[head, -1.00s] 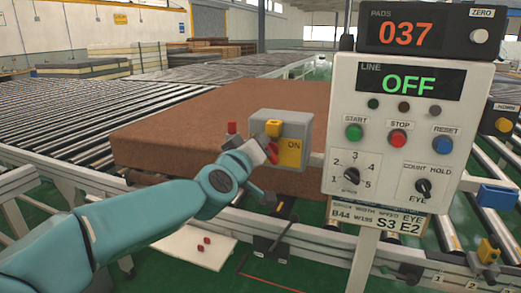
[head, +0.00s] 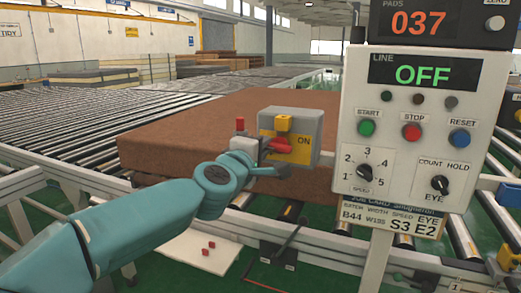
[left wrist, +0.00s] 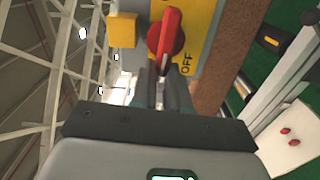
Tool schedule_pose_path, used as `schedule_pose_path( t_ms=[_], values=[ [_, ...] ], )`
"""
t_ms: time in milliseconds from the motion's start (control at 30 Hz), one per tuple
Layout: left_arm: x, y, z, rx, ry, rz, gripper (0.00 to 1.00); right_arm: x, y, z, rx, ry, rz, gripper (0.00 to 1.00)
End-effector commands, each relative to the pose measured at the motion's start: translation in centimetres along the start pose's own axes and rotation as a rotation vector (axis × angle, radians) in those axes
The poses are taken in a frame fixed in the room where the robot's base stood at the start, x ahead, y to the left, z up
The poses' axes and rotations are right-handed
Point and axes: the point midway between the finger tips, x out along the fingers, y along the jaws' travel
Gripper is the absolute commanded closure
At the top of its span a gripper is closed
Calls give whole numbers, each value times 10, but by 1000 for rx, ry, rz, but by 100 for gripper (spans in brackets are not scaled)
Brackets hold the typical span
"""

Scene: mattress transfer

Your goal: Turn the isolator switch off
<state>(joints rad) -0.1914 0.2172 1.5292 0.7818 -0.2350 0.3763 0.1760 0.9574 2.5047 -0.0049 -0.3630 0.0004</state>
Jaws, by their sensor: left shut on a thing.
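The isolator switch is a grey box (head: 312,138) with a yellow plate marked ON at its right. Its red handle (head: 281,146) lies nearly level in the head view, its free end towards ON. In the left wrist view the red handle (left wrist: 166,38) runs up the picture, and OFF is printed beside its lower end. My left gripper (head: 267,150) is at the handle's left end. In the left wrist view its fingers (left wrist: 165,88) are shut on the near end of the handle. My right gripper is not in view.
A yellow block (head: 283,123) sits just above the handle. A control panel (head: 405,145) with LINE OFF on its display stands close to the right of the switch. A brown mattress (head: 190,135) lies behind on rollers. A red button (head: 240,124) stands left of the box.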

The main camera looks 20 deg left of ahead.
Motion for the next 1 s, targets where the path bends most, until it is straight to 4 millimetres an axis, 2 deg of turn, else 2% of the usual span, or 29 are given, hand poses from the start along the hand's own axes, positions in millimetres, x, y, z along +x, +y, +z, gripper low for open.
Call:
schedule_pose_path(
  t_ms=[33,300,767,800,867,1000],
  values=[
    [1,-7,8,-15,-21,-13,100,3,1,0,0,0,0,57],
    [1,-8,9,-81,-21,-12,100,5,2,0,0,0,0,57],
    [1,-7,9,-93,-22,-11,100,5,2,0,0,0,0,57],
    [1,-7,9,-93,-22,-11,75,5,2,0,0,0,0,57],
    [1,-7,9,-93,-21,-11,60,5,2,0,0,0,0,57],
    [0,-6,7,-92,-18,-9,60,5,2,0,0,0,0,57]
  ],
)
